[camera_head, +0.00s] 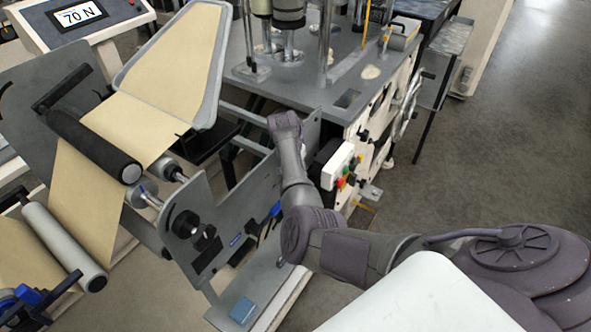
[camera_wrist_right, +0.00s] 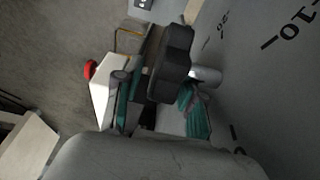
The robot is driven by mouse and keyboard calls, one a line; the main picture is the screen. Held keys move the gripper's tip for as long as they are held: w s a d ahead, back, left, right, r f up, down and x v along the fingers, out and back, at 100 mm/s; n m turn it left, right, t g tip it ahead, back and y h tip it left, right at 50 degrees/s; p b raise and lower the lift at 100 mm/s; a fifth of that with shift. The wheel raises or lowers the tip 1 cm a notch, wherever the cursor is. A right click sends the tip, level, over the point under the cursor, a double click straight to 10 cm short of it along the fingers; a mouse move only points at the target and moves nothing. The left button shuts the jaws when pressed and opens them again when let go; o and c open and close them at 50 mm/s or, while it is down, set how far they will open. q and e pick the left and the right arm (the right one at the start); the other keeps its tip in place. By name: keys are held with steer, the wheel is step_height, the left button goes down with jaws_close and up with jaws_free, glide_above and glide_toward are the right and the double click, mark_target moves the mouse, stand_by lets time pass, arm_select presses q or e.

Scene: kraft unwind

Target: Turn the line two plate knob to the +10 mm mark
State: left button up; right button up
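A black lobed knob (camera_wrist_right: 172,66) shows in the right wrist view on a short metal shaft (camera_wrist_right: 205,76) that runs to a grey plate (camera_wrist_right: 265,85). The plate carries dark scale marks, with a "10" (camera_wrist_right: 296,25) near the top right corner. My right gripper (camera_wrist_right: 160,112) has its teal-padded fingers apart, with the knob just beyond and between them. I cannot tell whether either finger touches it. No pointer setting can be read. In the head view my right arm hides this gripper and the knob. My left gripper is out of view.
A white control box (camera_head: 338,166) with coloured buttons stands close beside my right arm. Another plate (camera_head: 195,205) with a black knob (camera_head: 184,223) stands left, near the brown paper web (camera_head: 85,185) and rollers. The floor at right (camera_head: 480,150) is clear.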

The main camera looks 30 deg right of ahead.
steer(key=shift+r, duration=0.15)
steer(key=v, duration=1.1)
steer(key=shift+r, duration=0.35)
